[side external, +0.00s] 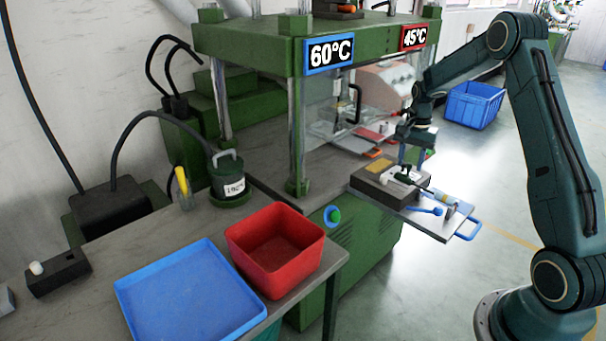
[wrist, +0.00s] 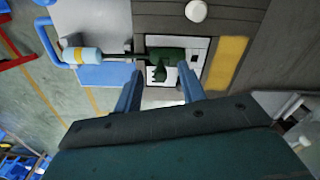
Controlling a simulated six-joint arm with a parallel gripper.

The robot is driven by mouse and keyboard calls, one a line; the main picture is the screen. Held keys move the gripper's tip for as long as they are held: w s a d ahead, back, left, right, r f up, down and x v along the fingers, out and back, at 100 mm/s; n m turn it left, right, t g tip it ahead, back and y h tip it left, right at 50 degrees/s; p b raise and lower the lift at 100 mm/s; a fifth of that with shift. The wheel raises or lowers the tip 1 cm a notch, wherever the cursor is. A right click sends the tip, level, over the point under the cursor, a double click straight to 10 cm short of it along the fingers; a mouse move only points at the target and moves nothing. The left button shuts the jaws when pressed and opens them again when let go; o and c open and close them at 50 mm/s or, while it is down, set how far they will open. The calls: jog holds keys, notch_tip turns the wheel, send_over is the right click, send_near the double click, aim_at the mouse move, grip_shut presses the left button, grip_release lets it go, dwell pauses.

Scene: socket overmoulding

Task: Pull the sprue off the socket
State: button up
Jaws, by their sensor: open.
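A dark green moulded part (wrist: 168,54), which looks like the socket, lies in the pale cavity plate of the open mould half. A small green stub (wrist: 159,73), which looks like the sprue, sticks out from it toward my gripper. A dark rod runs left from the part to a yellow and white cylinder (wrist: 82,55). My gripper (wrist: 160,69) is open, with one blue finger on each side of the stub; I cannot tell whether either touches it. In the side view my gripper (side external: 403,172) points down over the mould, and the part is mostly too small to make out.
The dark mould block (side external: 372,190) rests on a slide-out plate with a blue handle (side external: 469,230). A yellow pad (wrist: 228,62) and a white knob (wrist: 196,11) are close by. The press stands behind. A red bin (side external: 275,250) and blue tray (side external: 190,295) stand on the bench.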

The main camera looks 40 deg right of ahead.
aim_at(409, 163)
jog(key=shift+f, duration=1.1)
grip_shut()
jog(key=c, duration=0.8)
grip_release()
grip_shut()
jog(key=shift+w+r, duration=0.1)
jog(key=shift+w, duration=0.1)
jog(key=shift+r, duration=0.1)
jog(key=shift+r, duration=2.9)
